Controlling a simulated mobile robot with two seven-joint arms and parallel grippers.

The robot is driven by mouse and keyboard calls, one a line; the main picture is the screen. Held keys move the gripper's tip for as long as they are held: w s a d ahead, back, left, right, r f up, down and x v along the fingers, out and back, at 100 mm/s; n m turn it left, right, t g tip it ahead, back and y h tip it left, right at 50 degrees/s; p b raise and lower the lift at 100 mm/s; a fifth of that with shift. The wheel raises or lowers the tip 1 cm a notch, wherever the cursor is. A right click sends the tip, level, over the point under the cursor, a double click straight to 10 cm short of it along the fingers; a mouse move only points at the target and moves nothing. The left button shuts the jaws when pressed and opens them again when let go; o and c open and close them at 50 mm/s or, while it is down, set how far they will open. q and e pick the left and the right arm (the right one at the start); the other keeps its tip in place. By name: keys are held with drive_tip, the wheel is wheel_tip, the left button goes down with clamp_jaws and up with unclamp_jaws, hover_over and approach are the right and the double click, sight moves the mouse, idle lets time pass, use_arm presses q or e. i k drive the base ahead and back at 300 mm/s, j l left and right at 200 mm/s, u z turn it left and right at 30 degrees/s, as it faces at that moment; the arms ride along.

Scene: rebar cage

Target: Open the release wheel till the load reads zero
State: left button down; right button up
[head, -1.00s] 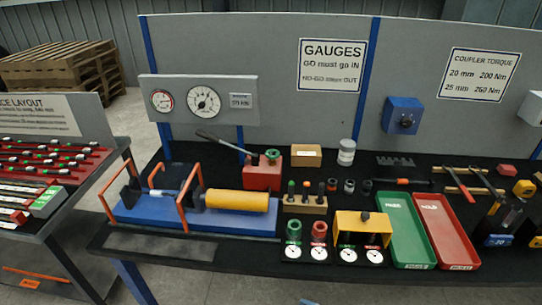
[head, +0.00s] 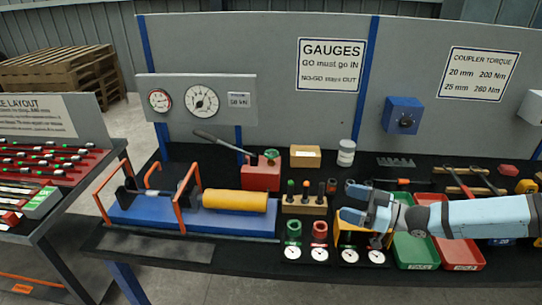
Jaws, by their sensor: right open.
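The green release wheel (head: 271,154) sits on top of the red pump block (head: 261,174), beside its grey lever handle (head: 218,141). My right gripper (head: 349,203) reaches in from the right with its fingers apart and empty. It is to the right of the pump and below it in the picture, over the yellow gauge stand, apart from the wheel. The large dial (head: 202,100) and small dial (head: 160,100) are on the grey panel. The small readout (head: 239,99) beside them shows a figure in kN too small to read surely. My left gripper is out of view.
The yellow cylinder (head: 235,200) on its blue base (head: 140,212) stands at front left with orange hoops. A wooden block of pegs (head: 304,205) lies between my right gripper and the pump. Green (head: 415,252) and red (head: 460,254) trays are under my right arm.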

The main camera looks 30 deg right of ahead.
sight(273, 154)
drive_tip(key=i+l, duration=0.1)
drive_tip(key=i, duration=0.4)
drive_tip(key=i+l, duration=0.1)
drive_tip(key=i, duration=0.4)
